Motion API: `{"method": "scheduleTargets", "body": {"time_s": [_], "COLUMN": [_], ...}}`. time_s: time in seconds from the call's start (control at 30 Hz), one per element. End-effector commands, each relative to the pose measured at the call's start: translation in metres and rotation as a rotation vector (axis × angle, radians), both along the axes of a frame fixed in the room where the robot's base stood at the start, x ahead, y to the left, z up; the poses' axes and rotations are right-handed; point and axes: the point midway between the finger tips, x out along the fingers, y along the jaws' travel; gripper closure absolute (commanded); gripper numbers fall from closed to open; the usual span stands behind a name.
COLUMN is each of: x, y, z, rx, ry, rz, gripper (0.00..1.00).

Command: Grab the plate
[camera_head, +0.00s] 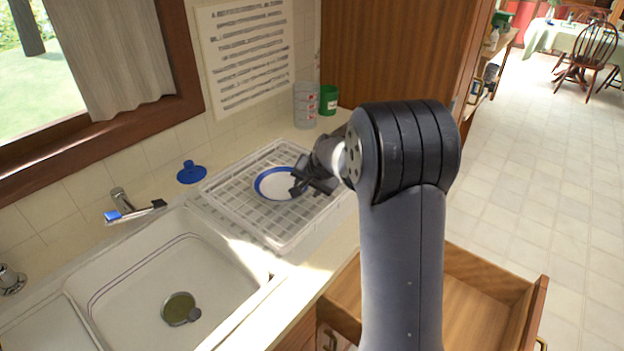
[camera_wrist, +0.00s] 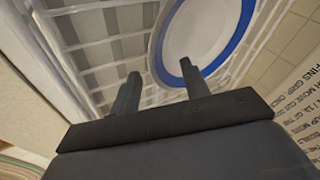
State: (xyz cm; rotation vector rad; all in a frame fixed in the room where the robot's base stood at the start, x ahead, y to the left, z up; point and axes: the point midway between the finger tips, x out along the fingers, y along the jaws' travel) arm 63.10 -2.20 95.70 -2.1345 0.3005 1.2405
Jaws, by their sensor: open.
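The plate (camera_head: 275,184) is white with a blue rim. It lies in the white dish rack (camera_head: 232,215) beside the sink. My gripper (camera_head: 298,183) is over the rack at the plate's right side. In the wrist view the plate (camera_wrist: 205,35) is at the top, beyond the fingers. The two dark fingers of my gripper (camera_wrist: 160,80) are apart, with the right fingertip overlapping the plate's blue rim in the picture. I cannot tell whether it touches the plate.
A blue stopper-like object (camera_head: 191,172) lies behind the rack. Grey cups (camera_head: 305,105) and a green container (camera_head: 328,99) stand at the back. An open drawer (camera_head: 485,300) juts out below right.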

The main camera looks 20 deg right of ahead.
Motion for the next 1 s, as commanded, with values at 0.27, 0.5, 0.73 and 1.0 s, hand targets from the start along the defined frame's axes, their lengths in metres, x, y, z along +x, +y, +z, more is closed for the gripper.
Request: {"method": "scheduleTargets", "body": {"time_s": [0.27,0.5,0.73,1.0], "x": [0.008,0.007,0.007,0.007], "y": [0.002,0.002,0.003,0.004], "z": [-0.013,-0.016,-0.017,-0.017], "rx": [-0.001,0.000,0.002,0.002], "ry": [0.000,0.004,0.004,0.006], "rz": [0.001,0.001,0.000,0.002], "gripper": [0.56,0.56,0.75,0.97]}}
